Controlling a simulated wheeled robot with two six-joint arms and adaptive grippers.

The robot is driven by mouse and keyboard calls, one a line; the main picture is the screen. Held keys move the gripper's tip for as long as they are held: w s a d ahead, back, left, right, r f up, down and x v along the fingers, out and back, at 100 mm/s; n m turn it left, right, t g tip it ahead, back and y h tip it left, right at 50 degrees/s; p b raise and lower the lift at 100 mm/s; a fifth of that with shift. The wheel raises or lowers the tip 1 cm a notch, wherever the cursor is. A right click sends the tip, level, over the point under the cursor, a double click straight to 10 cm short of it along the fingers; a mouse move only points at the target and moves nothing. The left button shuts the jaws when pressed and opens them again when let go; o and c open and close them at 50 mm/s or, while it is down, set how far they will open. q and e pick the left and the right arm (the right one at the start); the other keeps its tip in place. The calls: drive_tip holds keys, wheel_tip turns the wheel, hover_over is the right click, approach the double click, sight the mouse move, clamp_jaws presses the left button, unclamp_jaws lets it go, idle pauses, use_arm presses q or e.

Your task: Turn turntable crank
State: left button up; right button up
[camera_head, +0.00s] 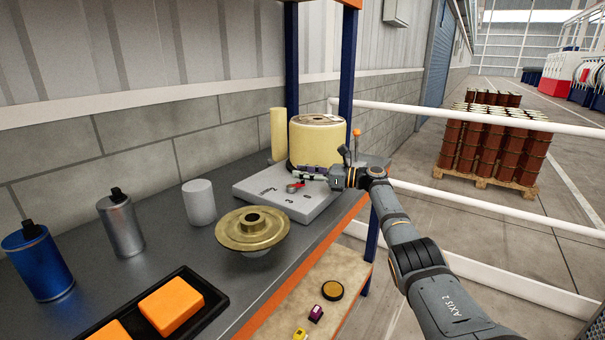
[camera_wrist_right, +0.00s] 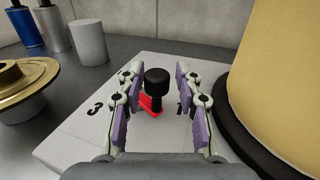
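The crank (camera_head: 294,187) is a small red lever on a light grey base plate (camera_head: 265,192) with black numbers. In the right wrist view the crank's red arm (camera_wrist_right: 151,104) carries an upright black knob (camera_wrist_right: 157,84). My right gripper (camera_wrist_right: 156,72) is open, with its purple-padded fingers on either side of the knob and visible gaps to it. In the head view the right gripper (camera_head: 306,173) reaches over the plate from the right. A large cream spool (camera_head: 317,145) stands on a dark round turntable (camera_wrist_right: 262,158) beside the crank. My left gripper is not in view.
A brass flanged spool (camera_head: 252,229) stands near the bench's front edge. A grey cylinder (camera_head: 199,202), a silver bottle (camera_head: 121,228) and a blue bottle (camera_head: 40,266) stand to the left. A black tray (camera_head: 208,305) holds orange blocks. A white rail (camera_head: 480,198) runs right of the bench.

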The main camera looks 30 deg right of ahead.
drive_tip(key=shift+o, duration=0.3)
drive_tip(key=shift+a, duration=0.15)
drive_tip(key=v, duration=1.2)
drive_tip(key=shift+w, duration=0.1)
